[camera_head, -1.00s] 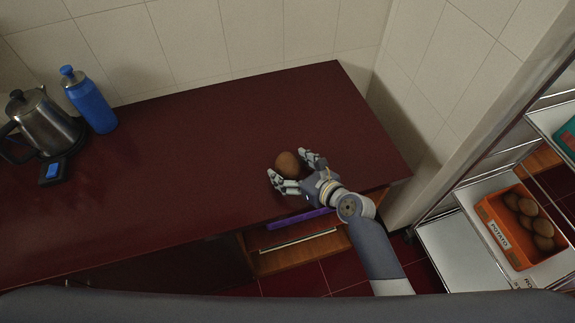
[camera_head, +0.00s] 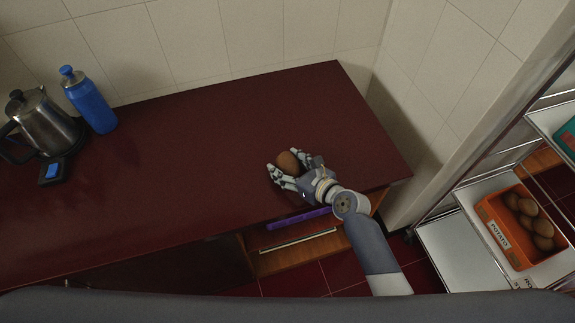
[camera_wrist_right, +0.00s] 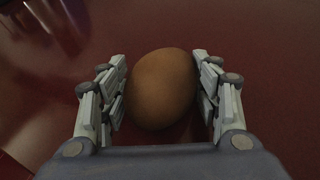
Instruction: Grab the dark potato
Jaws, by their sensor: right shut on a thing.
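The brown, rounded dark potato (camera_head: 287,161) is on the dark red counter (camera_head: 200,150), near its right end. My right gripper (camera_head: 289,168) is shut on it, with a finger on each side. In the right wrist view the potato (camera_wrist_right: 162,88) sits between the two fingers of the right gripper (camera_wrist_right: 162,95), close against the right finger. A thin gap seems to show by the left finger. Whether the potato touches the counter cannot be told. My left gripper is not in view.
A steel kettle (camera_head: 45,125) and a blue bottle (camera_head: 90,100) stand at the counter's left, by the tiled wall. An orange bin (camera_head: 490,213) labelled POTATO, holding several potatoes, is on a metal shelf at right. The counter's middle is clear.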

